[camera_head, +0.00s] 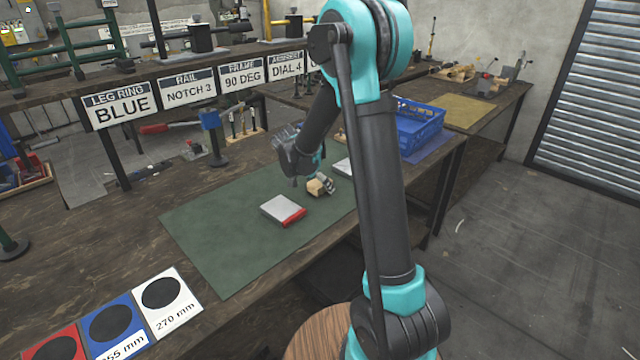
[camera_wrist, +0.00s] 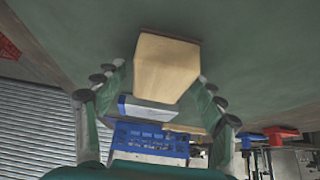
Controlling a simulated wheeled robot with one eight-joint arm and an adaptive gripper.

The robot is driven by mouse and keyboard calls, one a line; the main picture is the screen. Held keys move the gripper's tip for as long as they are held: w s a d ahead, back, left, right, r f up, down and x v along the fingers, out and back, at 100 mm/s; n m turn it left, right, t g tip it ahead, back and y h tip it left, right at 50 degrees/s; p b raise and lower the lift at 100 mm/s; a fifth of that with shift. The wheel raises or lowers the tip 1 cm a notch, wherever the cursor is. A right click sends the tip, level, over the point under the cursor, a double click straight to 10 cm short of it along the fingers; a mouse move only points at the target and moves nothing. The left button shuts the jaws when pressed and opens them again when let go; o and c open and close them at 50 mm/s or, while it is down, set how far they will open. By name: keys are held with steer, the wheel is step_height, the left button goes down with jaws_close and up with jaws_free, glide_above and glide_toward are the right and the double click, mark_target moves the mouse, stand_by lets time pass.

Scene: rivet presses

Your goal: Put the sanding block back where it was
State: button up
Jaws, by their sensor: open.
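The sanding block appears to be the tan, wood-coloured block (camera_head: 315,188) on the green mat (camera_head: 225,240), near its far right part. In the wrist view the block (camera_wrist: 166,66) is large, with a thin dark edge along one side. My gripper (camera_head: 318,178) is low over the mat, right at the block. In the wrist view my gripper (camera_wrist: 162,88) has its fingers spread, one on each side of the block, with visible gaps. Contact between block and mat is not clear.
A white block with a red side (camera_head: 281,209) lies on the mat just nearer. A white item (camera_head: 343,167) lies beyond my gripper. A blue crate (camera_head: 420,128) stands farther right. A labelled shelf (camera_head: 190,85) runs behind. The near left mat is clear.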

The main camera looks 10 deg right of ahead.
steer(key=v, duration=1.2)
steer(key=s+d+f+n+y, duration=0.1)
steer(key=s+d, duration=0.1)
steer(key=s, duration=0.2)
steer(key=s+d+f+n, duration=0.1)
steer(key=s+d+n, duration=0.1)
steer(key=s+d, duration=0.1)
steer(key=s+d+f+n+y, duration=0.1)
steer(key=s+d+f, duration=0.1)
steer(key=s, duration=0.3)
steer(key=shift+s+d+n+y, duration=0.15)
steer(key=shift+d+n+y, duration=0.15)
steer(key=shift+n, duration=0.1)
steer(key=s+f+n+y, duration=0.1)
steer(key=s+f+n, duration=0.2)
steer(key=s, duration=0.4)
steer(key=s+d+f+n+y, duration=0.1)
steer(key=s+f+n, duration=0.2)
steer(key=s, duration=0.4)
steer(key=shift+s+d+f+y, duration=0.2)
steer(key=shift+d+f+y, duration=0.1)
steer(key=shift+f+y, duration=0.1)
